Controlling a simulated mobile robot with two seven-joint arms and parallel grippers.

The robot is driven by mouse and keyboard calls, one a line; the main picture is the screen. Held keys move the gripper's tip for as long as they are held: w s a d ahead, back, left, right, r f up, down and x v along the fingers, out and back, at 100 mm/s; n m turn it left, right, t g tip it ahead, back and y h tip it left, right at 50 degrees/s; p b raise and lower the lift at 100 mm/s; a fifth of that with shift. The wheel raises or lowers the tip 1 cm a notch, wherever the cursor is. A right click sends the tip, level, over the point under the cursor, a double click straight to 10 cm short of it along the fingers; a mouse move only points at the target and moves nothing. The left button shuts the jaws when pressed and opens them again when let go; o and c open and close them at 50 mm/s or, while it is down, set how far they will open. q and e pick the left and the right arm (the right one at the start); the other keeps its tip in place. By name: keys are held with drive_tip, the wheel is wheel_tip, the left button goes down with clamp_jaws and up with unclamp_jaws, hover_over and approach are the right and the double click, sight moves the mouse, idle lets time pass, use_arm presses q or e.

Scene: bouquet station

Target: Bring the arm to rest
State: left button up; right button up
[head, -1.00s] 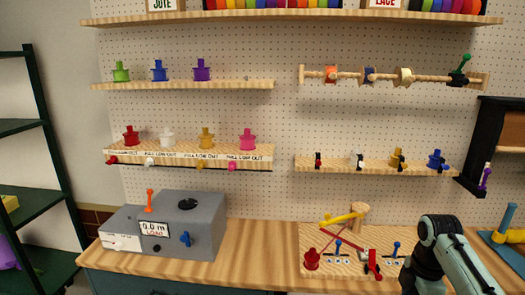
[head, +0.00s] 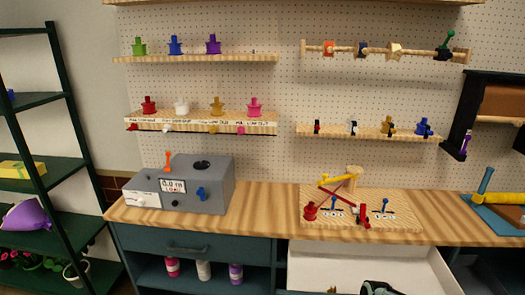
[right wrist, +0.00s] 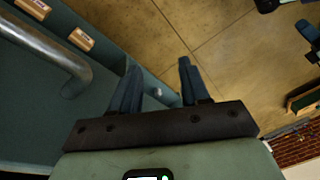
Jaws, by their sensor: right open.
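My right arm (head: 380,288) shows only as a dark and pale-green piece at the bottom edge of the head view, in front of the open drawer. Its gripper is out of the head view. In the right wrist view my right gripper (right wrist: 157,77) has its two dark blue fingers apart, with nothing between them. Floor shows beyond the fingertips. My left gripper is in neither view.
The open white drawer (head: 330,262) juts out below the wooden worktop (head: 268,218). A grey machine (head: 205,190) and a wooden board with levers (head: 400,212) stand on top. A grey handle (right wrist: 55,45) is left of the gripper; tiled floor (right wrist: 215,50) lies beyond.

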drive_tip(key=s+a+f+m+y, duration=0.1)
drive_tip(key=s+a+f+m, duration=0.1)
drive_tip(key=s+a+f, duration=0.3)
drive_tip(key=s+a+f+m, duration=0.1)
drive_tip(key=s+f+m, duration=0.15)
drive_tip(key=f, duration=0.35)
drive_tip(key=s+a+f+m, duration=0.2)
drive_tip(key=s+f+m, duration=0.1)
drive_tip(key=s, duration=0.5)
drive_tip(key=s+a+f+m, duration=0.2)
drive_tip(key=s+f+m, duration=0.1)
drive_tip(key=s, duration=0.5)
drive_tip(key=s+a+f+m, duration=0.2)
drive_tip(key=s+m, duration=0.2)
drive_tip(key=s, duration=0.3)
drive_tip(key=shift+s+f+g, duration=0.4)
drive_tip(key=shift+a+m, duration=0.1)
drive_tip(key=shift+m, duration=0.15)
